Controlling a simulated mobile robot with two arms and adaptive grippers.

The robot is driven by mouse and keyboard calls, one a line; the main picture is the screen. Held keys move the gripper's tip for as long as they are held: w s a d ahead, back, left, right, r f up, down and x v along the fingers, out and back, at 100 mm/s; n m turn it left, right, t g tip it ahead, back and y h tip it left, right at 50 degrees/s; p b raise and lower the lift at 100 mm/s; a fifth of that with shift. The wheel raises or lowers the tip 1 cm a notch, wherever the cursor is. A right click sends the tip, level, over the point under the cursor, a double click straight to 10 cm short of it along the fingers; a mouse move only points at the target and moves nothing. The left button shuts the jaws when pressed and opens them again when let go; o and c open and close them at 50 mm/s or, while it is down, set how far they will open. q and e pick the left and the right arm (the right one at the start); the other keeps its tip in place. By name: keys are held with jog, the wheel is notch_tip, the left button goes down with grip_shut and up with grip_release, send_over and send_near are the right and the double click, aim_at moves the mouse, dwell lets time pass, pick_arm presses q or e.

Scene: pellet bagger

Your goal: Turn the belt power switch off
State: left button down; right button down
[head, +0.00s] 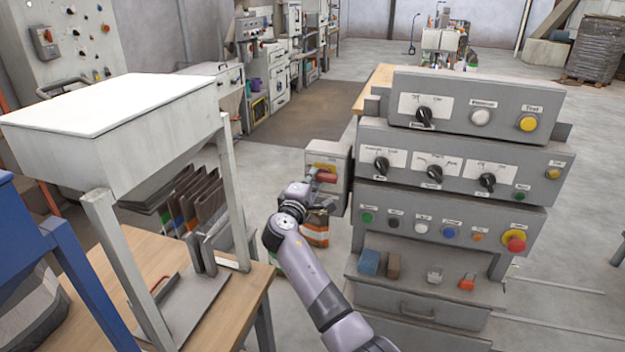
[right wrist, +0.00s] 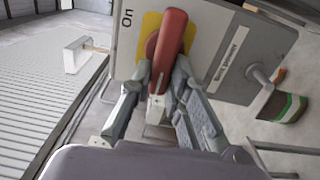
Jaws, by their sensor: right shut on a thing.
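The belt power switch is a red handle (head: 326,177) on a yellow plate, on the face of a grey switch box (head: 345,170) at the left side of the control panel. In the right wrist view the red handle (right wrist: 169,38) stands out from its yellow plate (right wrist: 150,24), with an "On" label to the left and a label strip to the right. My right gripper (head: 318,190) is at the box. In the right wrist view its fingers (right wrist: 160,78) are shut on the lower part of the handle, one on each side. My left gripper is not in view.
The control panel (head: 455,155) with several knobs and buttons stands right of the box. A red emergency button (head: 515,241) is at its lower right. A wooden table (head: 140,262) with a white-topped stand (head: 110,95) is at the left. Open floor lies behind.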

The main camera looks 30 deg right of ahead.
jog(key=shift+r, duration=0.15)
jog(key=c, duration=1.7)
grip_release()
jog(key=shift+o, duration=0.9)
jog(key=shift+f, duration=0.2)
jog(key=v, duration=1.2)
